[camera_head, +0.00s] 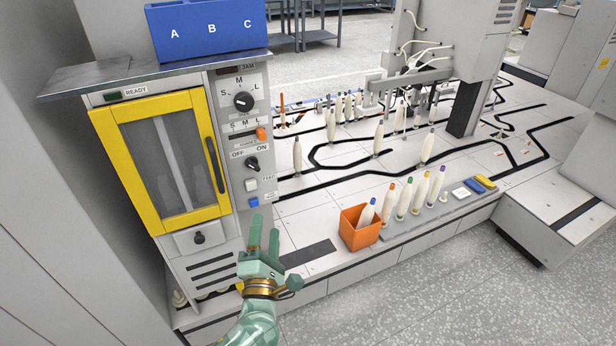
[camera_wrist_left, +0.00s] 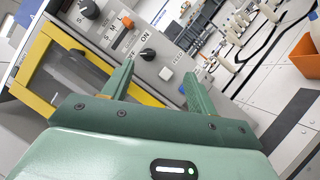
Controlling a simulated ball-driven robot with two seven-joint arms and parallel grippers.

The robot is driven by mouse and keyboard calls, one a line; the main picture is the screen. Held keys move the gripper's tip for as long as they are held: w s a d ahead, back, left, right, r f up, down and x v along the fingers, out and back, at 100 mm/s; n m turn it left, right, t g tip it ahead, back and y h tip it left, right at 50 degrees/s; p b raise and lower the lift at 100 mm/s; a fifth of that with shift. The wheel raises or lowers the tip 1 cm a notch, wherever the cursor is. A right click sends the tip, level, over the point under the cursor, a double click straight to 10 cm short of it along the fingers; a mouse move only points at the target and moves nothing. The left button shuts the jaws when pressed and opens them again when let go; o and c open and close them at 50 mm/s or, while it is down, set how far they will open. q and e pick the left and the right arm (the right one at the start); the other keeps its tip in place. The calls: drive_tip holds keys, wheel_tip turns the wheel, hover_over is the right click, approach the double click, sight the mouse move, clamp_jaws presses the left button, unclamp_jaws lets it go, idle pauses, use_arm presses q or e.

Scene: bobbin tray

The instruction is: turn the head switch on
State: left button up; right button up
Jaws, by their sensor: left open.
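The head switch is a black rotary knob (camera_head: 252,164) under the OFF and ON labels on the grey control panel (camera_head: 226,110) at the left. It also shows in the left wrist view as a black knob (camera_wrist_left: 148,54) beside the ON label. Which way it points is too small to tell. My left gripper (camera_head: 265,230) is open and empty, below and in front of the panel, apart from the knob. In the left wrist view my left gripper (camera_wrist_left: 159,68) has its fingers spread, with the knob seen between their tips. My right gripper is not in view.
Above the switch are an orange S-M-L slider (camera_head: 261,134) and a black size dial (camera_head: 243,102). Below it are a white button (camera_head: 251,184) and a blue button (camera_head: 254,202). A yellow-framed door (camera_head: 127,165) stands left; an orange bin (camera_head: 352,238) sits right on the bench.

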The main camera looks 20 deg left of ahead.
use_arm(q)
drive_tip(key=a+n+g+y, duration=0.1)
drive_tip(key=a+n+y, duration=0.1)
drive_tip(key=n, duration=0.3)
drive_tip(key=b, duration=0.3)
approach(254, 169)
drive_tip(key=shift+g, duration=0.3)
drive_tip(key=x, duration=0.8)
drive_tip(key=shift+w+r, duration=0.1)
drive_tip(key=shift+w, duration=0.05)
drive_tip(key=shift+w+a+r, duration=0.15)
drive_tip(key=shift+w+r, duration=0.05)
drive_tip(key=shift+w, duration=0.1)
drive_tip(key=c, duration=1)
